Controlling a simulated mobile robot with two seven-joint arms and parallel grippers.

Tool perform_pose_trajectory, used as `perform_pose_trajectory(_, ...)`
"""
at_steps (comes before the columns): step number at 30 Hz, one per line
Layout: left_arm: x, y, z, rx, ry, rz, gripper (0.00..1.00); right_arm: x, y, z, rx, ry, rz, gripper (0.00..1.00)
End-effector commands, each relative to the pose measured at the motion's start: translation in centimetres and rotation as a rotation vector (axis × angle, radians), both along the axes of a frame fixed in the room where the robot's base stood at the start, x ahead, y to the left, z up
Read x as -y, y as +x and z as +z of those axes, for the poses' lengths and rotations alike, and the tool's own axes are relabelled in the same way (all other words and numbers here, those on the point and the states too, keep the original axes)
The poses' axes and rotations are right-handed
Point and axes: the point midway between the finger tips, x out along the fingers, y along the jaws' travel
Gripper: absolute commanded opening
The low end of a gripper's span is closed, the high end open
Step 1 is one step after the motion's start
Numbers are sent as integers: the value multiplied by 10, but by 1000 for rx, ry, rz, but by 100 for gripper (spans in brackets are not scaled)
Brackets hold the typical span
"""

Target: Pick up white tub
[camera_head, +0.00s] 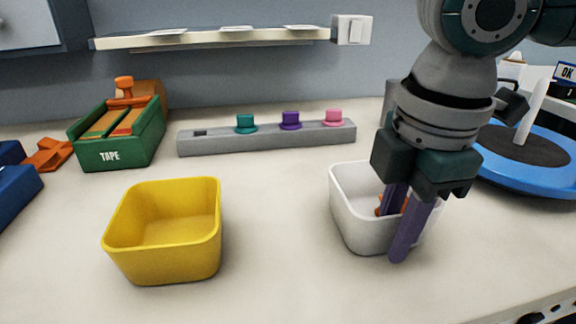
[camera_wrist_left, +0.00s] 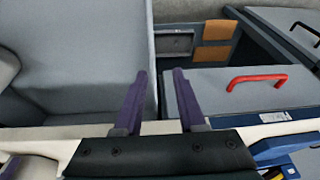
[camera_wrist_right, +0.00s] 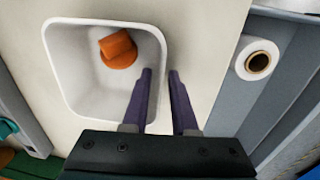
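The white tub (camera_head: 348,212) stands upright on the bench at the right of the head view, with an orange piece inside. In the right wrist view the white tub (camera_wrist_right: 75,88) fills the upper left, the orange piece (camera_wrist_right: 118,49) near its far wall. My right gripper (camera_head: 398,226) points down at the tub's right side, one purple finger inside and one outside. In the right wrist view the gripper (camera_wrist_right: 160,72) has its fingers apart around the wall; contact is unclear. My left gripper (camera_wrist_left: 160,72) is open and empty, away from the tub.
A yellow tub (camera_head: 165,235) stands left of the white one. Behind are a grey bar (camera_head: 270,138) with coloured knobs and a green tape box (camera_head: 118,150). A blue round stand (camera_head: 530,165) is at the right. The bench between the tubs is clear.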

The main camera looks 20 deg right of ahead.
Motion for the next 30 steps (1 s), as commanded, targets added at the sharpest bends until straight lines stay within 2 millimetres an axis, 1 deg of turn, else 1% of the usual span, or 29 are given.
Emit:
perform_pose_trajectory(1, 0, 0, 0, 0, 0, 0, 40, 0, 0, 0, 0, 0, 0, 20)
perform_pose_trajectory(6, 0, 0, 0, 0, 0, 0, 40, 0, 0, 0, 0, 0, 0, 1)
perform_pose_trajectory(30, 3, 0, 0, 0, -11, 7, 40, 0, 0, 0, 0, 0, 0, 0)
